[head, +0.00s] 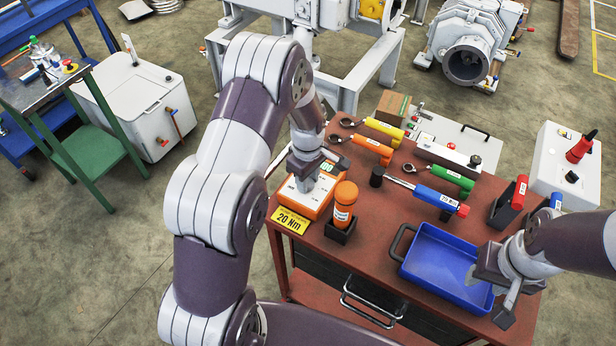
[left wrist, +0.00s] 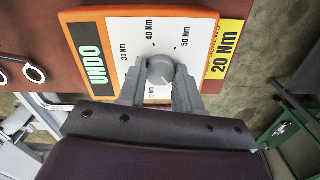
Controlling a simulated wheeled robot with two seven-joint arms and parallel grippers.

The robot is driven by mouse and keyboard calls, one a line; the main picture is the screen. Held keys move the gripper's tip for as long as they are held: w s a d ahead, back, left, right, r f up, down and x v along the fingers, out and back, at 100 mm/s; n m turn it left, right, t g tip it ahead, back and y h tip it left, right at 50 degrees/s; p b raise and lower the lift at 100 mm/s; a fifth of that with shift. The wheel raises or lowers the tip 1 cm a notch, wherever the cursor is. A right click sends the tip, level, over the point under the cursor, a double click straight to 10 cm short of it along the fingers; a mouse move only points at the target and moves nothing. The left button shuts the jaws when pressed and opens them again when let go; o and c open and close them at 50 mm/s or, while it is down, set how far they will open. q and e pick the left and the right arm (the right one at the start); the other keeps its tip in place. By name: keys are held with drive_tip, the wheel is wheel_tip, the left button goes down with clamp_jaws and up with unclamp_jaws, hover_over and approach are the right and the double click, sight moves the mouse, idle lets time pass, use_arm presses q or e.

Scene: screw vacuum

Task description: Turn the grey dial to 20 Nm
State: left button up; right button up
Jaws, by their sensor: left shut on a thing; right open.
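The grey dial (left wrist: 160,70) sits on the white face of an orange-edged box (left wrist: 205,18), with 30, 40 and 50 Nm marks around it; a lower mark is partly hidden by my fingers. My left gripper (left wrist: 160,85) is shut on the dial, one finger on each side. I cannot tell which mark the dial points to. A yellow label (left wrist: 225,48) reading 20 Nm lies beside the box; it also shows in the head view (head: 290,221). In the head view my left gripper (head: 304,180) comes down on the box (head: 322,200). My right gripper (head: 497,290) is open over the blue tray's right end.
The box stands at the left edge of a red-brown worktop (head: 375,230). An orange-capped tool (head: 344,203) stands upright close to its right. Orange (head: 372,146), yellow (head: 383,128), green (head: 453,176) and blue (head: 438,198) tools lie behind. A blue tray (head: 430,285) is at the front right.

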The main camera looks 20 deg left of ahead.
use_arm(q)
drive_tip(key=shift+w+r+m, duration=0.1)
drive_tip(key=shift+r+m, duration=0.1)
drive_tip(key=shift+m, duration=0.2)
drive_tip(key=m+p, duration=0.1)
drive_tip(key=m, duration=0.2)
drive_tip(key=shift+m, duration=0.4)
drive_tip(key=m, duration=0.5)
drive_tip(key=m+p, duration=0.1)
drive_tip(key=m, duration=0.4)
drive_tip(key=shift+m, duration=2.7)
